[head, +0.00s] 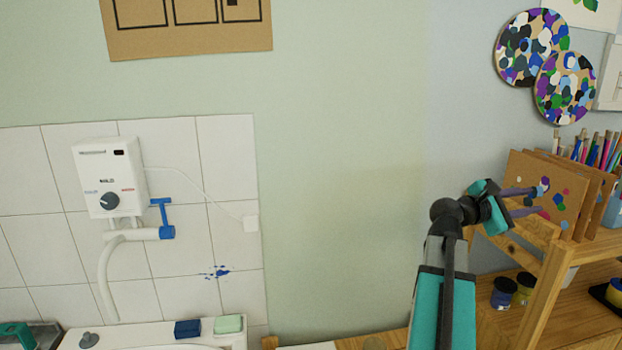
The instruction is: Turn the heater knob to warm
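The white heater (108,178) is mounted on the tiled wall at the left. Its round dark grey knob (109,201) is low on the front, between a small blue label on the left and a red label on the right. The knob's pointer is too small to read for certain. My gripper (537,201) is far to the right of the heater, pointing right near the wooden shelf. Its two fingers look spread apart, with nothing visible between them.
A blue tap handle (162,219) and a curved white spout (106,270) are below the heater. A basin (140,335) with a blue block (187,329) and a green block (228,324) is underneath. Painted boards (548,190) are by my gripper. The wall between is bare.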

